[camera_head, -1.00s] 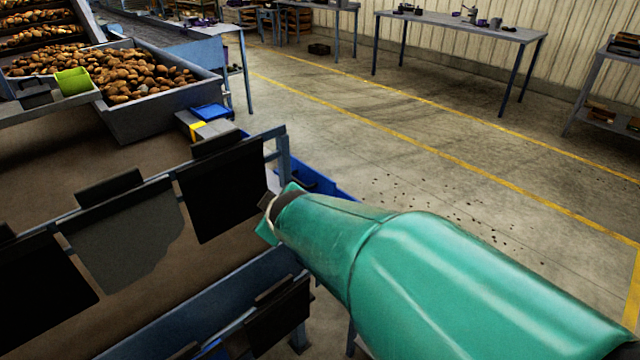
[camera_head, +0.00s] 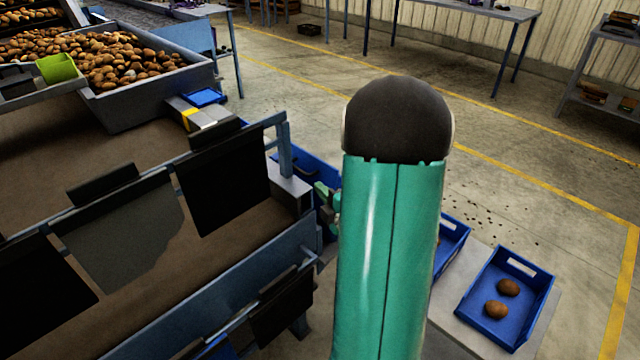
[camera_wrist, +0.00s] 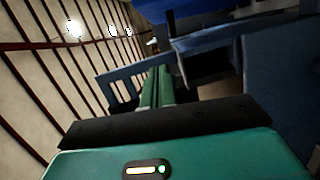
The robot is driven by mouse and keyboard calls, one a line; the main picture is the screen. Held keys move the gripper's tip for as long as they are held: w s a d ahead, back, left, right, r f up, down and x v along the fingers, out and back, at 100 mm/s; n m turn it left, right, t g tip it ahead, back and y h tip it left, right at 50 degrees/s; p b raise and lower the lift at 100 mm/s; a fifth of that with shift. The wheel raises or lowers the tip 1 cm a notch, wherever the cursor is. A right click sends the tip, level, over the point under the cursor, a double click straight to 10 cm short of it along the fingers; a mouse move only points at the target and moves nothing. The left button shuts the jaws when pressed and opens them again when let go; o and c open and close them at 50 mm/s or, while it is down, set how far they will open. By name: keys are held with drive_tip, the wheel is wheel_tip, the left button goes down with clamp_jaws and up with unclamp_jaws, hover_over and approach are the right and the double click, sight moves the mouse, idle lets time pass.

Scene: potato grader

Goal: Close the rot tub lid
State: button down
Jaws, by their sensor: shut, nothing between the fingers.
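A blue tub (camera_head: 311,166) stands just past the end post of the belt, partly hidden by the frame and my arm. I cannot tell for sure that it is the rot tub, and I cannot make out its lid. My gripper (camera_head: 328,200) shows small and green beside the tub, left of my arm; whether it touches the tub is unclear. In the wrist view, its narrow green fingers (camera_wrist: 157,88) are together with nothing between them. A blue surface (camera_wrist: 205,10) fills the top of that view; I cannot tell what it belongs to.
The belt frame (camera_head: 225,265) with hanging dark flaps (camera_head: 225,185) lies left of my arm. On the right, a blue crate (camera_head: 535,308) with two potatoes (camera_head: 502,299) stands on a pale surface, another blue crate (camera_head: 455,236) beside it. Floor beyond is open.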

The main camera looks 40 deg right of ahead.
sight(317, 168)
drive_tip(key=x, duration=0.8)
drive_tip(key=shift+w, duration=0.25)
drive_tip(key=d, duration=0.2)
drive_tip(key=shift+d+f, duration=0.15)
drive_tip(key=shift+d, duration=0.85)
drive_tip(key=shift+d, duration=0.1)
